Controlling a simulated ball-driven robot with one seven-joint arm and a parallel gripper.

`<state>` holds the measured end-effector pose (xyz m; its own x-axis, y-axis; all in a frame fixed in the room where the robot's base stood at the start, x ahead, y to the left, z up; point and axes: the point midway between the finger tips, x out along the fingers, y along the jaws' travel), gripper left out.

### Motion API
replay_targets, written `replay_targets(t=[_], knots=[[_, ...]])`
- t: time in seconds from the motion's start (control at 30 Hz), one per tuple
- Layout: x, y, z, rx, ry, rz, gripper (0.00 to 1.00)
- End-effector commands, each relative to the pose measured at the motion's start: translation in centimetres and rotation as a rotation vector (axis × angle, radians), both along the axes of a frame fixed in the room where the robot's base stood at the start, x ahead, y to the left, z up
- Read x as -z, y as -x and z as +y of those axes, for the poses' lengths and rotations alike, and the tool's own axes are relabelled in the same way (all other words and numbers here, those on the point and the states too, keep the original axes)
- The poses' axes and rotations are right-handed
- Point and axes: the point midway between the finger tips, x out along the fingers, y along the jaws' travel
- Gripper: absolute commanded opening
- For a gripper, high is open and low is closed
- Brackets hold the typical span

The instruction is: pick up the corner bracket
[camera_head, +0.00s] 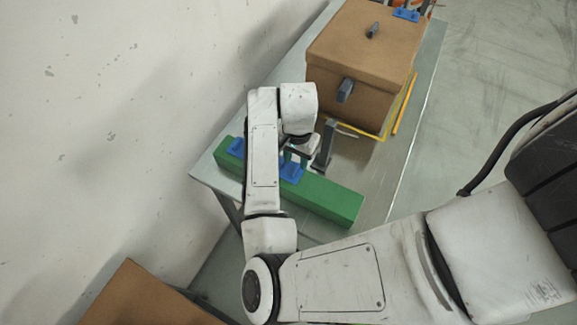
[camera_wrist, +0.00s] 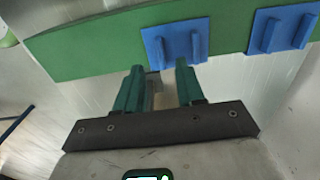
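My gripper (camera_wrist: 160,72) points down beside a long green block, with its two green fingers apart and a gap between them. It also shows in the head view (camera_head: 296,157), partly hidden by my own wrist. A small grey piece (camera_wrist: 154,80) shows in the gap, close to the left finger; it may be part of the corner bracket, but too little shows to tell. In the head view a dark grey angled piece (camera_head: 326,143) stands on the table just right of my gripper; I cannot tell whether it is the bracket. I see no firm hold on anything.
The green block (camera_head: 335,200) lies along the table's near end, with two blue ribbed plates (camera_head: 292,173) (camera_head: 236,146) on it. A large brown box (camera_head: 345,55) stands behind, beside yellow strips (camera_head: 405,103). The metal table (camera_head: 375,165) is bare at right. A wall borders the left.

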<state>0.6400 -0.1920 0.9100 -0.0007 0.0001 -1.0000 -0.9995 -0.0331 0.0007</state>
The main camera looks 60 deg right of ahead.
Motion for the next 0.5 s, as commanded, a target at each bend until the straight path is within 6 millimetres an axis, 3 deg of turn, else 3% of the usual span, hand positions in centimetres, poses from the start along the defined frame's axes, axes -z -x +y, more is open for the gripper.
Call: replay_targets(t=[0.3, 0.5], knots=[[4.0, -0.1, -0.3, -0.002, -0.001, 0.001, 0.38], [4.5, -0.1, -0.3, 0.000, 0.000, -0.001, 0.38]])
